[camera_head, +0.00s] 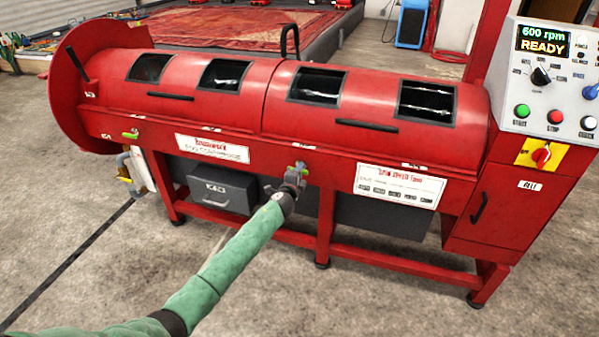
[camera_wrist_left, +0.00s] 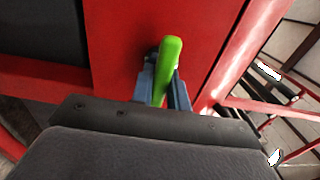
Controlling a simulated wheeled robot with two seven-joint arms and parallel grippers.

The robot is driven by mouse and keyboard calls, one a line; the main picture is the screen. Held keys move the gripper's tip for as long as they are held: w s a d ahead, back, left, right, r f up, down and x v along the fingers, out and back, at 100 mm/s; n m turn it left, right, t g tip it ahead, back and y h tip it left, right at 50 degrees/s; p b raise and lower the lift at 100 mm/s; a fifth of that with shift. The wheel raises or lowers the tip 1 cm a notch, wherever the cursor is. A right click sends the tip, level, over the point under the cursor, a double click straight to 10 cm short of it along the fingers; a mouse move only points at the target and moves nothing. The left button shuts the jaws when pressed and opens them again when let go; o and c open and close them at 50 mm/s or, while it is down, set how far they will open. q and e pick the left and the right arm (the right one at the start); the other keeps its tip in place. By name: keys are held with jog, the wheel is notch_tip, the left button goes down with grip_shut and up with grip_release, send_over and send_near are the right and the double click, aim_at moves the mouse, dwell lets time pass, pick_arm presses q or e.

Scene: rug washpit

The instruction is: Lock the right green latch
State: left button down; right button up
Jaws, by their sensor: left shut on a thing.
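The right green latch (camera_head: 300,167) is on the front of the red spin machine, just below the seam between the two drum covers. It shows large in the left wrist view as a green handle (camera_wrist_left: 169,62), standing nearly upright with a slight tilt. My left gripper (camera_head: 295,177) is at this latch and shut on it; its fingers (camera_wrist_left: 163,88) sit on either side of the handle. The latch's base is hidden behind the gripper. Another green latch (camera_head: 131,134) is farther left on the machine's front. My right gripper is not in view.
The red machine (camera_head: 340,147) fills the middle, with windowed covers closed on top. A control panel (camera_head: 552,80) at right reads "600 rpm READY". A grey drawer (camera_head: 222,190) is below the left cover. The concrete floor (camera_head: 390,300) in front is clear.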

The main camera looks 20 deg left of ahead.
pick_arm(q)
jog(key=shift+f, duration=0.1)
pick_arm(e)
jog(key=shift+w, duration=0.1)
pick_arm(q)
jog(key=c, duration=1.5)
grip_release()
jog(key=shift+o, duration=0.7)
jog(key=shift+d, duration=0.1)
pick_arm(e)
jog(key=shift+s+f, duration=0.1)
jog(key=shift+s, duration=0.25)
